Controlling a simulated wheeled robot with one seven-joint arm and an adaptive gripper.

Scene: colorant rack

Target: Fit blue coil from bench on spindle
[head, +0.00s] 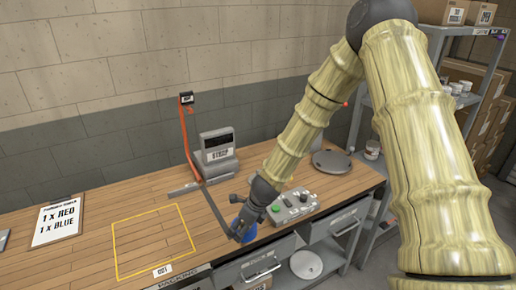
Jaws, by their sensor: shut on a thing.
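The blue coil (250,233) is at my gripper (240,234), near the front edge of the wooden bench (95,262). My gripper points down and is shut on the blue coil. The fingers and wrist cover much of the coil, so only a patch of blue shows. I cannot tell whether the coil touches the bench. I cannot pick out the spindle with certainty in this view.
A control box (293,207) with buttons stands right of my gripper. A grey machine (216,156) and an orange post (186,140) stand behind. A yellow outlined area (153,240) is clear. Drawers (252,268) stick out in front. A clipboard (58,220) lies left.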

